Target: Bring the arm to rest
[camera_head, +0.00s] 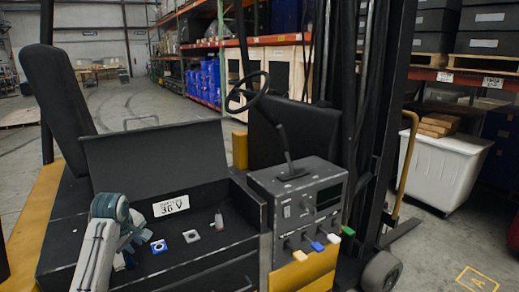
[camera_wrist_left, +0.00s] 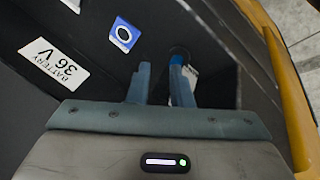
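My left arm comes in from the lower left in the head view, and its gripper (camera_head: 136,248) is inside the open battery compartment (camera_head: 235,262) of a forklift. In the left wrist view the two fingers of the gripper (camera_wrist_left: 160,88) stand apart with dark space between them. A small blue and whitish item (camera_wrist_left: 190,74) shows beside the right finger; I cannot tell whether it touches. My right gripper is not in view.
The raised lid (camera_head: 155,155) stands behind the compartment, near a "36 V" label (camera_head: 171,205). A grey square (camera_head: 191,236) and a small grey-red item (camera_head: 218,220) are inside. A control box (camera_head: 300,205) with coloured levers and the mast (camera_head: 385,110) stand right.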

